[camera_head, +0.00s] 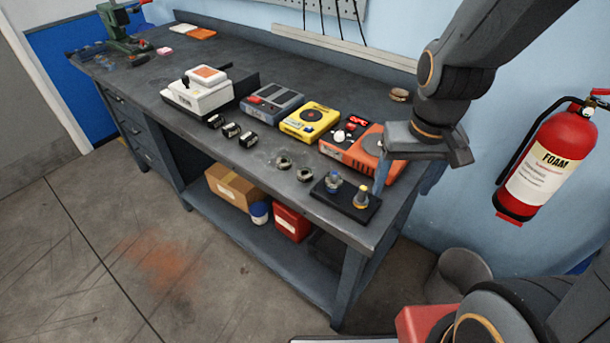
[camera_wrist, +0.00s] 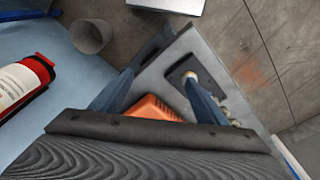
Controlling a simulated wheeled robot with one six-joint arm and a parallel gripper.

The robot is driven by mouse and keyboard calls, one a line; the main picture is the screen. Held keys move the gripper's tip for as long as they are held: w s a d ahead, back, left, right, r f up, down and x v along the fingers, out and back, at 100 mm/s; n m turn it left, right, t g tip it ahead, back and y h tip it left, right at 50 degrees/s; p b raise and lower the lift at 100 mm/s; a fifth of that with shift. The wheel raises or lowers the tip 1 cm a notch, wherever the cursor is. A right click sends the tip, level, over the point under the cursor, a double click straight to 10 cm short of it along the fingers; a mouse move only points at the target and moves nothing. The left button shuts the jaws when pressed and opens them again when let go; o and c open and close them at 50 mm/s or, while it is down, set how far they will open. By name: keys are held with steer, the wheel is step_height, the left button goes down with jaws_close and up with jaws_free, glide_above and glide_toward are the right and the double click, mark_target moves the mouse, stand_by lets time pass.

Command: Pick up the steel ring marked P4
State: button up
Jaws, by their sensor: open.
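Two small metal rings, one (camera_head: 284,162) and another (camera_head: 304,174), lie near the front edge of the bench in the head view. No P4 mark is legible, so I cannot tell which ring is P4. Several small dark-and-silver pieces (camera_head: 231,130) sit in a row farther left. My gripper (camera_wrist: 158,75) is open and empty, above the bench's right end, to the right of the rings. In the wrist view, small pieces beside the right finger are partly hidden.
A black plate (camera_head: 341,204) with two small posts stands near my gripper. An orange device (camera_head: 345,151), a yellow device (camera_head: 310,121), a grey device (camera_head: 271,103) and a white device (camera_head: 198,98) line the bench (camera_head: 180,130). A fire extinguisher (camera_head: 548,163) hangs at right.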

mark_target(309, 173)
steer(key=shift+w+a, duration=0.1)
steer(key=c, duration=0.4)
steer(key=w+a+n, duration=0.2)
steer(key=w+a+n+y+b, duration=0.1)
steer(key=a+n, duration=0.2)
steer(key=w+a+n+y, duration=0.1)
steer(key=w+a+n, duration=0.1)
steer(key=n, duration=0.1)
steer(key=shift+w+a+f, duration=0.25)
steer(key=shift+w+f, duration=0.1)
steer(key=shift+f, duration=0.05)
steer(key=shift+w+a+f+n+y+b, duration=0.15)
steer(key=shift+w+a+f+n+y, duration=0.25)
steer(key=shift+w+a+n, duration=0.75)
steer(key=shift+w+a+f+n+y+b, duration=0.1)
steer(key=shift+w+a+f+n+y, duration=0.4)
steer(key=shift+a+n, duration=1.05)
steer(key=shift+w+a+f+n+y+b, duration=0.15)
steer(key=shift+w+a+n+y, duration=0.15)
steer(key=shift+w+a+n, duration=1.1)
steer(key=shift+m, duration=0.4)
steer(key=shift+p+x, duration=0.85)
steer(key=shift+x, duration=1.9)
